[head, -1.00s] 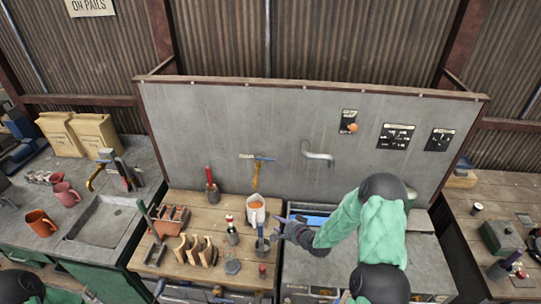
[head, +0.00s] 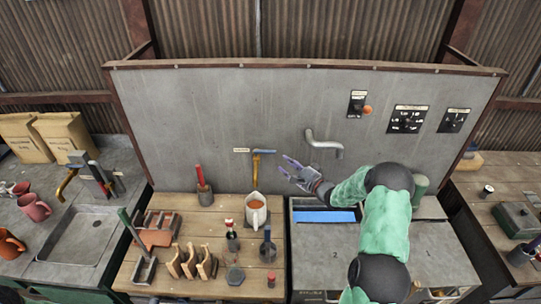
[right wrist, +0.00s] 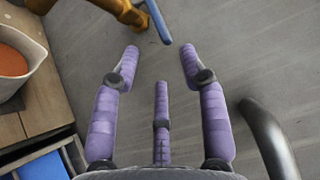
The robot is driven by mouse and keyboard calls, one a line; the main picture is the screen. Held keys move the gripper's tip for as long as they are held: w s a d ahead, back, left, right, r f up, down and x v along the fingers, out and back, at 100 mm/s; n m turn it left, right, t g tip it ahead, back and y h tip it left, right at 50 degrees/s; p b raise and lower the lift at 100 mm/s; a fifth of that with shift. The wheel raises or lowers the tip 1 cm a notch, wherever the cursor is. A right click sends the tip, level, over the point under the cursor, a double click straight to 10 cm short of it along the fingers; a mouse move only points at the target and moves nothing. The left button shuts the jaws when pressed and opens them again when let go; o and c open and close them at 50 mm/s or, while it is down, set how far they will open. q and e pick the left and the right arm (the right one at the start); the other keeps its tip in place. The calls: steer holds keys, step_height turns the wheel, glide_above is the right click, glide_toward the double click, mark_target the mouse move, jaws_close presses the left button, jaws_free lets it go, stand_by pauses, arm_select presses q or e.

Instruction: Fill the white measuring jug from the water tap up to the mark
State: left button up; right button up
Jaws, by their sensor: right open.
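The white jug (head: 249,203) stands upright on the wooden bench, with an orange surface inside. Its pale side also shows at the left of the right wrist view (right wrist: 36,40). The brass tap (head: 255,172) with a blue lever (head: 264,151) is on the grey back panel, just above the jug in the picture. I cannot see whether water runs, or any mark. My right gripper (head: 287,165) is open and empty, right of the tap. In the right wrist view, the blue lever (right wrist: 158,20) lies just beyond its spread fingers (right wrist: 160,58). My left gripper is not in view.
A grey bent pipe (head: 325,142) sticks out of the panel right of my right gripper. Below is a basin with a blue strip (head: 325,216). Bottles, a red-handled tool (head: 202,185) and wooden holders (head: 190,263) crowd the bench around the jug.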

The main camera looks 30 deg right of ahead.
steer(key=x, duration=0.9)
steer(key=shift+p, duration=0.35)
jaws_close()
